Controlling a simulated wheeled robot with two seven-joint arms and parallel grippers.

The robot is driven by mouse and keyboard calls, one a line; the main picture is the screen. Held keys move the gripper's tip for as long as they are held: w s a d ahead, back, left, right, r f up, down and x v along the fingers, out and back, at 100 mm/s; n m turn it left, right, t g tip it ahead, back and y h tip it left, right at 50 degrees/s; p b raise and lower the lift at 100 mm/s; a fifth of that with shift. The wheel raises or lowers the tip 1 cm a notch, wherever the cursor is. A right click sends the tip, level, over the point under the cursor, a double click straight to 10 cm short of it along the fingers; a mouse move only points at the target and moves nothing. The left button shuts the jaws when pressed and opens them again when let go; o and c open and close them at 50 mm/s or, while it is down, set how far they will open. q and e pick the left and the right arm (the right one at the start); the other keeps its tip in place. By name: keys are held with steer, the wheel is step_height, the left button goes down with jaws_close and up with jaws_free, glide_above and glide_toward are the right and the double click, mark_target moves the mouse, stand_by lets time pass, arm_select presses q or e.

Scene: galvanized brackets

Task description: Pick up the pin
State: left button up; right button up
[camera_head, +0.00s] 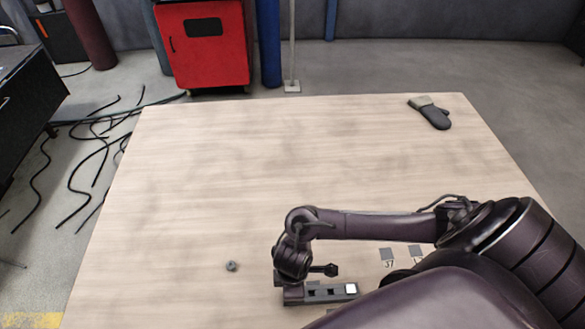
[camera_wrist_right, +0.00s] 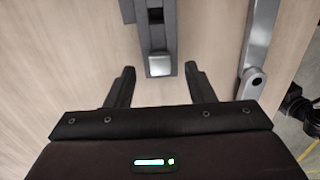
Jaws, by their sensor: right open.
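A silver square-topped piece, which appears to be the pin (camera_wrist_right: 159,66), sits at one end of a dark grey holder (camera_wrist_right: 156,38) with square openings. In the head view the same bright piece (camera_head: 351,288) is at the right end of the holder (camera_head: 330,293). My right gripper (camera_wrist_right: 161,70) is open, with one finger on each side of the pin's top in the picture. Nothing is between the fingers in their grip; their height above the pin is hard to judge. The pin's lower part is hidden. My left gripper is in neither view.
A long grey bar (camera_wrist_right: 259,35) with a rounded, holed end lies right of the holder in the wrist view. A small grey part (camera_head: 231,266) lies left of my arm.

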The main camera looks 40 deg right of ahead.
step_height(320, 180, down, 2)
steer(key=shift+f, duration=0.1)
jaws_close()
stand_by(0.4)
step_height(320, 180, up, 20)
steer(key=p, duration=1)
